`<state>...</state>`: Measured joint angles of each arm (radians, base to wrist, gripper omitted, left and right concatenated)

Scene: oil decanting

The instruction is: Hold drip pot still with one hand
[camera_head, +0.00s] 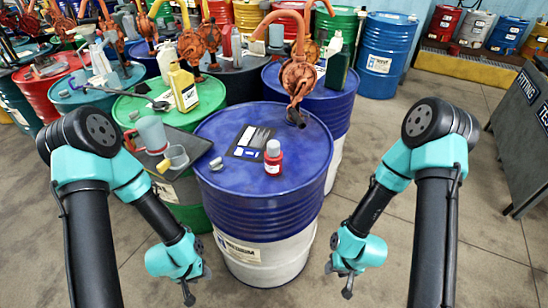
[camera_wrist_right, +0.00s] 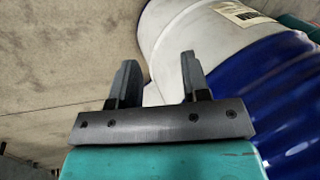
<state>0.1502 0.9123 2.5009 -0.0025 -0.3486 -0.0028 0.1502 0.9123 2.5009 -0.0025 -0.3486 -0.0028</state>
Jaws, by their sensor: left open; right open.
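A blue-grey jug with a reddish handle (camera_head: 151,133) and a small grey cup (camera_head: 177,156) stand on a dark surface left of the front blue drum; I cannot tell which is the drip pot. My left gripper (camera_head: 198,287) is open, low by the lower left side of that drum, well below and apart from both vessels. My right gripper (camera_head: 346,286) is open and empty, low to the right of the drum. In the right wrist view its two fingers (camera_wrist_right: 158,88) are spread, with the drum's white lower part beyond them.
A green drum (camera_head: 204,105) and more drums crowd behind. Floor between is clear.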

